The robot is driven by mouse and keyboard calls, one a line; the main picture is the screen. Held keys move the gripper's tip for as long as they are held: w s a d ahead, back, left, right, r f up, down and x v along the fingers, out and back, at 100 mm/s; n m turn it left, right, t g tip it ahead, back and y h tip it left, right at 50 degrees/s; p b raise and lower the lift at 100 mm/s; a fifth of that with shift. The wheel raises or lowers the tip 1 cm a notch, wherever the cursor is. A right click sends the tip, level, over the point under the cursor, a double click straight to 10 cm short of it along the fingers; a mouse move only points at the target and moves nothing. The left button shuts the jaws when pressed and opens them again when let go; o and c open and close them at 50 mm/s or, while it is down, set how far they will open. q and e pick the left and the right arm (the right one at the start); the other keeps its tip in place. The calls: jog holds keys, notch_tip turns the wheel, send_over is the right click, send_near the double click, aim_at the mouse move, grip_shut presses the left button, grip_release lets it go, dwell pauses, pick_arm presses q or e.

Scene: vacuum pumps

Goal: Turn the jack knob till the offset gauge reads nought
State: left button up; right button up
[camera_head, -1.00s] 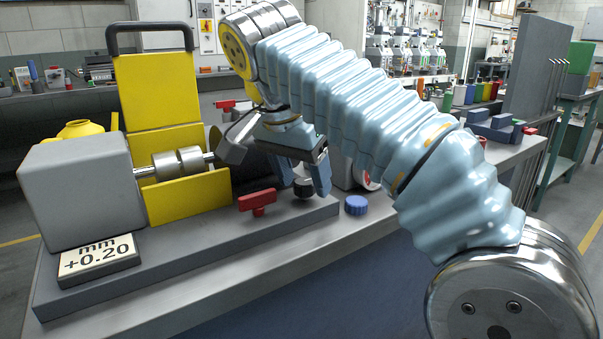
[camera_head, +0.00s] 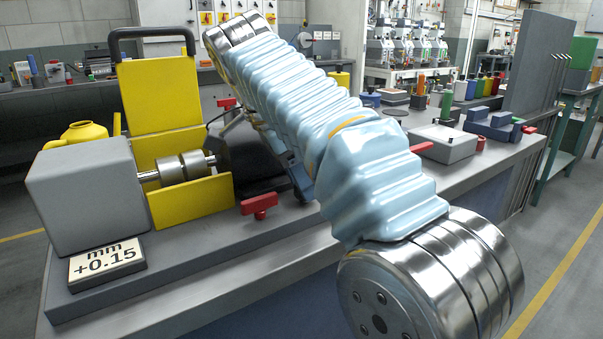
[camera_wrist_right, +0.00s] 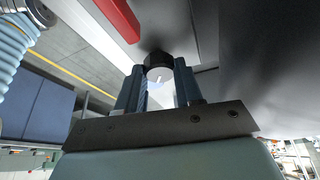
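The offset gauge (camera_head: 107,262) lies on the front left of the grey pump bed and reads "mm +0.15". The jack knob (camera_wrist_right: 158,62), dark with a pale end face, shows in the right wrist view between the two fingers of my right gripper (camera_wrist_right: 160,84). The fingers appear to press on both its sides. In the head view my right arm hides the knob and most of the gripper. My left gripper is not in view.
A red clamp handle (camera_head: 259,204) stands on the bed close to my right gripper. A shaft coupling (camera_head: 183,167) sits in a yellow guard (camera_head: 160,90) beside a grey housing (camera_head: 88,195). A grey box (camera_head: 441,145) and blue block (camera_head: 492,125) stand farther right.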

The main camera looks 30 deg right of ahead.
jog(key=o, duration=0.5)
jog(key=shift+r, duration=0.15)
jog(key=shift+p+v, duration=0.7)
jog(key=shift+v, duration=0.2)
jog(key=shift+c, duration=0.3)
